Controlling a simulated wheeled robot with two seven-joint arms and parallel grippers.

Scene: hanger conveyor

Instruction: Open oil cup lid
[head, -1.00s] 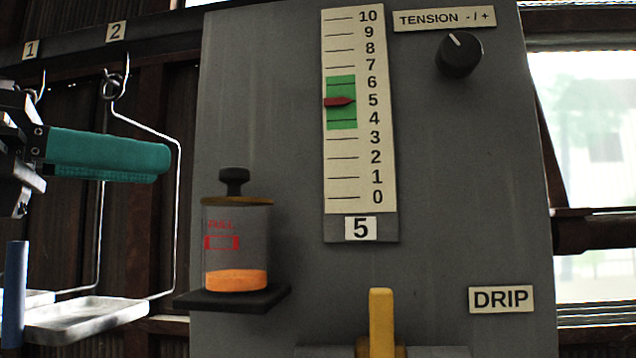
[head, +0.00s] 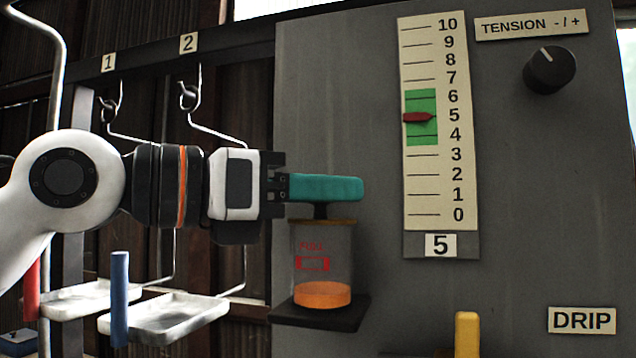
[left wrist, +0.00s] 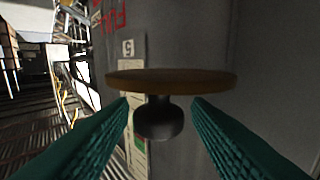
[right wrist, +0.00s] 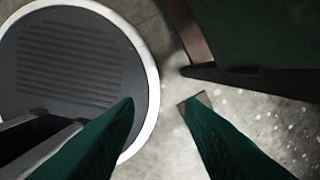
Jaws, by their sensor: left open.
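The oil cup (head: 321,262) is a clear jar on a dark shelf, with orange oil low inside and a red "FULL" mark. Its brown lid (head: 340,222) is on the jar and has a black knob on top. In the left wrist view the lid (left wrist: 170,80) is a brown disc and its knob (left wrist: 158,122) lies between my left fingers. My left gripper (head: 350,188) is open, its teal fingers level at the knob with gaps to both sides. The fingers hide the knob's top in the head view. My right gripper (right wrist: 160,104) is open and empty over the floor.
The grey panel (head: 370,160) stands right behind the cup, with a tension scale (head: 432,180), a black dial (head: 549,69) and a yellow lever (head: 467,334). Hanging trays (head: 165,316) on hooks and a blue post (head: 119,295) are at the left.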

